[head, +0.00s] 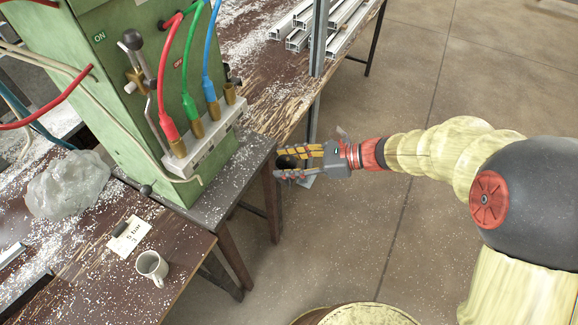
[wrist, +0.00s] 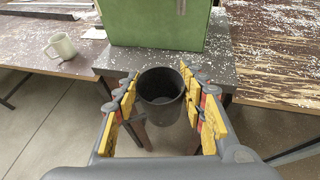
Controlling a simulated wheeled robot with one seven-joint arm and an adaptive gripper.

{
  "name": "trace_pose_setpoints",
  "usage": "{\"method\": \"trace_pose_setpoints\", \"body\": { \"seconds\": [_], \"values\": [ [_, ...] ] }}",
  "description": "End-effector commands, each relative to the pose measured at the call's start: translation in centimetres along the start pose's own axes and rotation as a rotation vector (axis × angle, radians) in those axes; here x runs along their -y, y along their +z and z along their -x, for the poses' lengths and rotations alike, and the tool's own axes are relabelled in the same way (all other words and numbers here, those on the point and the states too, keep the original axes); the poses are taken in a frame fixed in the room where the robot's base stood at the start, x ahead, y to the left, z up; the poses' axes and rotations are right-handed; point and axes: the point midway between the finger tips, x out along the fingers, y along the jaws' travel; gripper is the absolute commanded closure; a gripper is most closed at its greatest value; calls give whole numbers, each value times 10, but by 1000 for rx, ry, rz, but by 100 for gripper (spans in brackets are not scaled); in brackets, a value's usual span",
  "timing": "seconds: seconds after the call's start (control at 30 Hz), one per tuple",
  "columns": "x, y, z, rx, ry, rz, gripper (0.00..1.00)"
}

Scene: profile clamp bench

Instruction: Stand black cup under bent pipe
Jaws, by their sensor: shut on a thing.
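My gripper (head: 287,163) is shut on the black cup (head: 288,162), with its yellow-padded fingers on either side of the cup. In the wrist view the black cup (wrist: 160,96) is upright with its open mouth showing, and it looks empty. The gripper is in the air, right of the dark bench that carries the green machine (head: 125,110). A thin grey bent pipe or rod (head: 150,112) runs down the machine's front below a brass fitting with a black ball knob; I cannot tell for certain that it is the bent pipe. The cup is apart from it.
A white mug (head: 152,266) and a "6 bar" card (head: 128,237) are on the brown table, with a clear plastic bag (head: 68,184) behind. Red, green and blue hoses plug into a white block (head: 200,142). Metal profiles (head: 310,25) lie at the back. Floor right of the benches is free.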

Motion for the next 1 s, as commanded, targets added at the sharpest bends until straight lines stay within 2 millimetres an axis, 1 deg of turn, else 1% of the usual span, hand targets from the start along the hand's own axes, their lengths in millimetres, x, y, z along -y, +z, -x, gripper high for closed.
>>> {"method": "trace_pose_setpoints", "body": {
  "seconds": [0.13,0.27,1.0],
  "values": [
    [4,0,-1,0,2,0,88],
    [6,1,-7,-1,2,0,88],
    [19,10,-58,-1,2,-1,88]
  ]
}}
